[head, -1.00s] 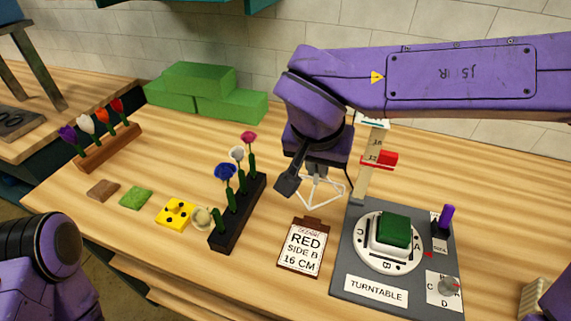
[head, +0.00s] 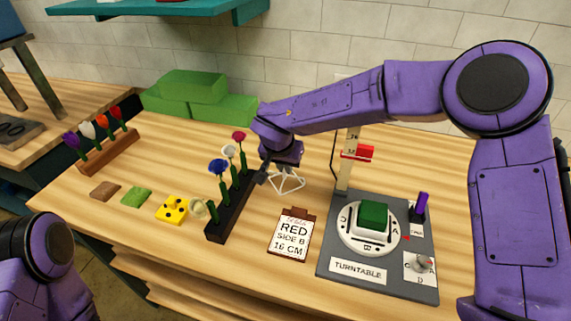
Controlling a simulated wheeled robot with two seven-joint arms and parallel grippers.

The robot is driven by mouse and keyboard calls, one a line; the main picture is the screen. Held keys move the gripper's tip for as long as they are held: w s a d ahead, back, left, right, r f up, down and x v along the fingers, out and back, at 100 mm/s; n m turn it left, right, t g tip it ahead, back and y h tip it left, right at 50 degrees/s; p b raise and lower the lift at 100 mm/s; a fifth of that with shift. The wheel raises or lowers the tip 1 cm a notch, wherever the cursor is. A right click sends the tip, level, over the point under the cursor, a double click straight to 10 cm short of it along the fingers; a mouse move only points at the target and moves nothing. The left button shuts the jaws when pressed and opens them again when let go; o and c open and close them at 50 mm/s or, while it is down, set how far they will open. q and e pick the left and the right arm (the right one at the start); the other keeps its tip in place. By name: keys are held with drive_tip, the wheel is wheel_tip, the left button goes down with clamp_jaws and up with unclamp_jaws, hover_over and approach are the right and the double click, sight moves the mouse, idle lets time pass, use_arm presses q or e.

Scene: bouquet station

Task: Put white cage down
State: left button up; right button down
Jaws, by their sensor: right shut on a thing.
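The white wire cage (head: 287,184) is in the head view, between the black flower rack and the turntable station, behind the order card. My right gripper (head: 268,174) is over the cage's left side and shut on it. The arm link hides the top of the cage. The cage's lower edge appears at or close to the wooden table (head: 330,180); I cannot tell whether it touches. My left arm shows at the lower left, but its gripper is out of view.
The black rack (head: 225,222) with several flowers stands just left of the cage. An order card (head: 292,235) lies in front. The turntable base (head: 325,285), with a green block (head: 373,217) and a height post (head: 346,175), is right. Green blocks (head: 190,90) lie behind.

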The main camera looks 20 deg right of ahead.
drive_tip(key=shift+w+f, duration=0.15)
drive_tip(key=shift+w, duration=0.1)
drive_tip(key=c, duration=1.2)
unclamp_jaws()
drive_tip(key=shift+s, duration=0.1)
drive_tip(key=v, duration=1.2)
drive_tip(key=shift+d, duration=0.1)
